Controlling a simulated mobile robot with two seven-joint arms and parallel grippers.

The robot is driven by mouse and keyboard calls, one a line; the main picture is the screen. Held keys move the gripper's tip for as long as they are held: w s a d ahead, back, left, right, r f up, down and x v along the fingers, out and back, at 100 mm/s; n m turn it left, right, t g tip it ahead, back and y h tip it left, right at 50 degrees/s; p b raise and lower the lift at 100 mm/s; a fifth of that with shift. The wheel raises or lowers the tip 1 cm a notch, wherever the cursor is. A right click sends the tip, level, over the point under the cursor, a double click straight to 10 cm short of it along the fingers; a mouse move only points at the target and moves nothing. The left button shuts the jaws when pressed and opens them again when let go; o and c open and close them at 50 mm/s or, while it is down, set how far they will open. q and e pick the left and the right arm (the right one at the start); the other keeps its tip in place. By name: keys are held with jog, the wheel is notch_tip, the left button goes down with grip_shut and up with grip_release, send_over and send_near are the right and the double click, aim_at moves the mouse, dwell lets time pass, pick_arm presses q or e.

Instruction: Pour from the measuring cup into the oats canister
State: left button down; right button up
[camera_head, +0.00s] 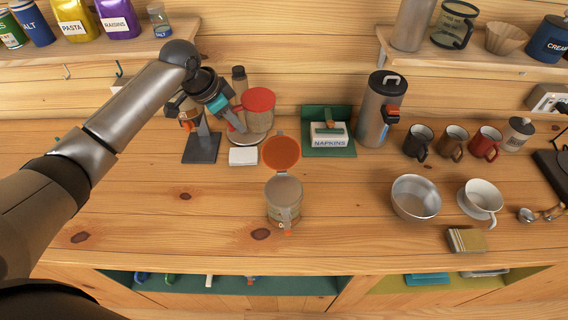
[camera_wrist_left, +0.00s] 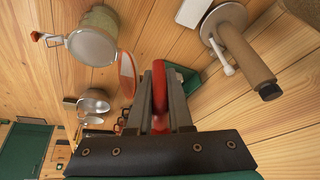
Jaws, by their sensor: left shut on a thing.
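The red measuring cup (camera_head: 259,99) is up at the back left of the counter in the head view. My left gripper (camera_head: 232,110) is beside it, shut on its red handle, which shows between the fingers (camera_wrist_left: 159,100) in the left wrist view. A pale cylindrical shape shows just below the red top; I cannot tell if it is part of the cup. The oats canister (camera_head: 284,203) stands upright nearer the front, its orange lid (camera_head: 281,152) swung open to the back. The canister (camera_wrist_left: 97,40) also shows in the wrist view. My right gripper is not in view.
A brown cylinder (camera_head: 239,75) stands on a grey base (camera_wrist_left: 222,22) near the gripper. A napkin holder (camera_head: 328,140) and steel flask (camera_head: 374,112) stand at the back. A metal bowl (camera_head: 415,198) and white cup (camera_head: 482,196) are right. Counter around the canister is clear.

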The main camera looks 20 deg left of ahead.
pick_arm(q)
jog(key=s+d+t+y, duration=0.1)
jog(key=s+d+r+m+t+y, duration=0.1)
jog(key=t, duration=0.1)
jog(key=s+t+y, duration=0.1)
jog(key=y, duration=0.1)
jog(key=shift+d+r+m+t, duration=0.3)
jog(key=shift+d+m+t, duration=0.1)
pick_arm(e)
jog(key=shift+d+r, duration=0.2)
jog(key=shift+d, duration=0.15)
pick_arm(q)
jog(key=shift+w+f, duration=0.1)
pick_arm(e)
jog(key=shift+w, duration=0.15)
pick_arm(q)
jog(key=shift+d+t, duration=0.1)
jog(key=shift+t, duration=0.2)
jog(key=shift+f+y, duration=0.15)
jog(key=shift+y, duration=0.15)
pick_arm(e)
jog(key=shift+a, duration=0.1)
pick_arm(q)
jog(key=shift+s+t, duration=0.2)
jog(key=shift+t, duration=0.1)
jog(key=shift+w+f, duration=0.1)
jog(key=shift+y, duration=0.3)
